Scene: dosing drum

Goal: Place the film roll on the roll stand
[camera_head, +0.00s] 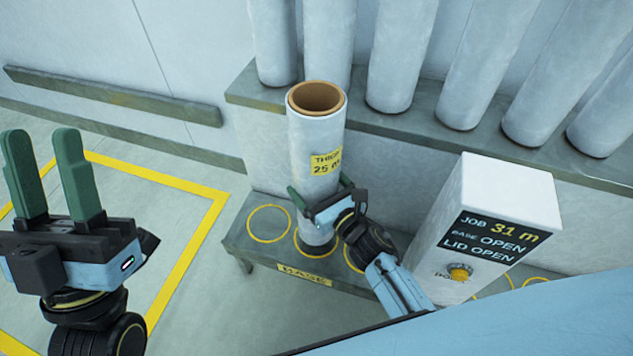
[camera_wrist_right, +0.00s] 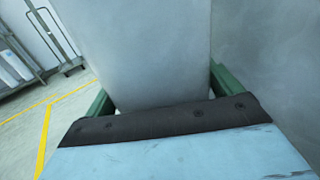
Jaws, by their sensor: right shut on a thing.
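The film roll (camera_head: 312,135) is a tall pale cylinder with a brown core at its open top and a yellow label reading "THICK 25 m". It stands upright over a yellow ring on the low grey bench (camera_head: 246,242) marked "BASE". A dark band shows under the roll; I cannot tell whether it rests on the bench or is held just above it. My right gripper (camera_head: 322,198) is shut around the roll's lower part; in the right wrist view the roll (camera_wrist_right: 140,50) fills the space between the green fingers. My left gripper (camera_head: 44,165) is open and empty at the left.
A white control box (camera_head: 505,205) reading "JOB 31 m", "BASE OPEN", "LID OPEN", with a yellow knob, stands right of the roll. Several pale rolls (camera_head: 405,50) stand on a grey shelf behind. An empty yellow ring (camera_head: 269,223) lies left of the roll.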

